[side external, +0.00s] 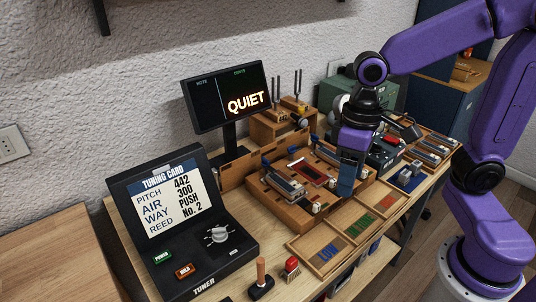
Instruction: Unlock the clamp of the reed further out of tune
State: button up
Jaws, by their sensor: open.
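A wooden reed bench (290,208) stands mid-table. A metal reed plate (284,184) lies on its left part, with a blue lever-like part (266,163) at its far end. Another blue part (292,150) shows further back. Which of these are clamps, and whether they are locked, is too small to tell. My gripper (346,192) points down over the bench's right part, fingers open, and hides what is behind it. Whether it touches anything is unclear. The monitor (228,96) reads "QUIET". The tuning card (172,198) reads pitch 442, air 300, way push, reed No. 2.
The tuner (205,262) has a dial (217,234), a green button (162,257) and a red button (184,271). Shallow wooden trays (318,270) line the front right; one is marked "LOW". A wooden-handled tool (261,275) and a red-topped block (291,266) stand in front. Tuning forks (298,84) stand behind.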

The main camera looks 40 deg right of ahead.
jog(key=w+d+r+m+y, duration=0.1)
jog(key=w+r+m+y, duration=0.1)
jog(key=w+m, duration=1.4)
jog(key=w+d+m+y, duration=0.2)
jog(key=w+d+m, duration=0.4)
jog(key=w+d, duration=0.6)
jog(key=shift+t, duration=0.3)
jog(key=x, duration=0.6)
jog(key=w+x, duration=0.1)
jog(key=x, duration=0.5)
jog(key=w+a+x, duration=0.1)
jog(key=x, duration=0.5)
jog(key=shift+w+a+r, duration=0.1)
jog(key=shift+w+a, duration=0.05)
jog(key=c, duration=1)
